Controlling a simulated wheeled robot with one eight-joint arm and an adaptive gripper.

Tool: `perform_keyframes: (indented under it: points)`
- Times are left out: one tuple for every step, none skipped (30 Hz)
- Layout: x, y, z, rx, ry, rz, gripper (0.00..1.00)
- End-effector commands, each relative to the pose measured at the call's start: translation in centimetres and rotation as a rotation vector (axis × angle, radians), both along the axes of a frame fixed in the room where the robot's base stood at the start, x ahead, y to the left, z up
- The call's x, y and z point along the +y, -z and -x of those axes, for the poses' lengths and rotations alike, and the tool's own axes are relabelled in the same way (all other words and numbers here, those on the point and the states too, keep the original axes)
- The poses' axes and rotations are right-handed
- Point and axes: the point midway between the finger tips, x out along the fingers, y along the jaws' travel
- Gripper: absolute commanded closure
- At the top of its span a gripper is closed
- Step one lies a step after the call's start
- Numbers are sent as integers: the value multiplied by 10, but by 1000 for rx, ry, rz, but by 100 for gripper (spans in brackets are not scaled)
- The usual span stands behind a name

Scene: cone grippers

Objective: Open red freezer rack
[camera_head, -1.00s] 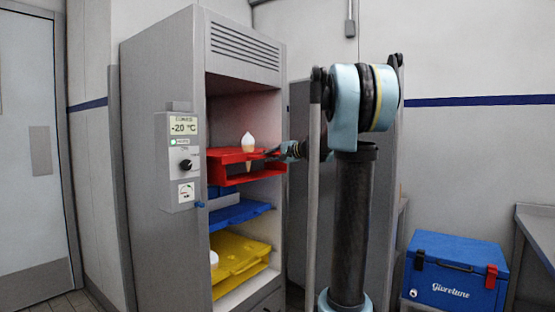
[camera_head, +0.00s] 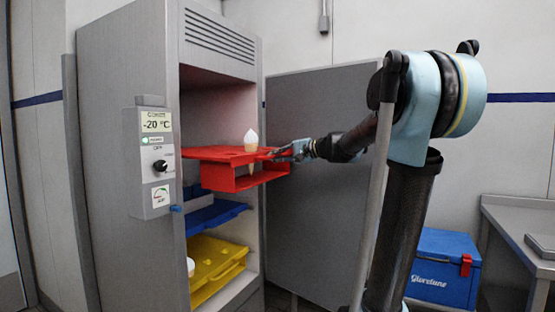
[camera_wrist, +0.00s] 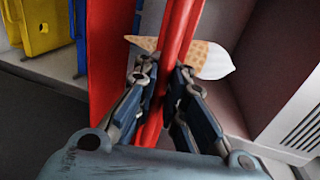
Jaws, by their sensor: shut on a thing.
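The red freezer rack (camera_head: 232,180) sticks out of the open freezer (camera_head: 128,170), above a blue and a yellow rack. An ice cream cone (camera_head: 251,138) stands upright in it, its tip showing below the rack's top plate. My gripper (camera_head: 290,153) is at the rack's right front edge. In the wrist view my gripper (camera_wrist: 160,85) has its two fingers on either side of the red rack's edge (camera_wrist: 178,35), shut on it. The cone (camera_wrist: 210,60) shows there just beyond the fingers.
The blue rack (camera_head: 215,215) and the yellow rack (camera_head: 215,268) sit lower in the freezer. A grey panel (camera_head: 320,190) stands right of the opening. A blue cooler (camera_head: 440,268) and a metal table (camera_head: 520,225) are at the right.

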Motion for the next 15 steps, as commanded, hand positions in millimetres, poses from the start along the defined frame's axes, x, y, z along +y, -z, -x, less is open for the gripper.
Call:
perform_keyframes:
  points:
    - [-1,0,-1,-2,5,1,100]
    - [-1,0,-1,-2,4,1,100]
    - [-1,0,0,-1,3,1,100]
    - [-1,0,0,-1,2,1,100]
    - [-1,0,0,-1,2,1,100]
    - [-1,-1,0,-1,2,1,100]
    - [-1,-1,0,-1,2,1,100]
    - [-1,-1,0,-1,2,1,100]
    - [-1,-1,0,-1,2,1,100]
    - [-1,-1,0,-1,2,1,100]
    - [-1,-1,0,-1,2,1,100]
    - [-1,-1,0,-1,3,-1,100]
    - [-1,-1,0,-1,3,-1,100]
    - [-1,-1,0,-1,3,-1,100]
    - [-1,-1,0,-1,3,-1,84]
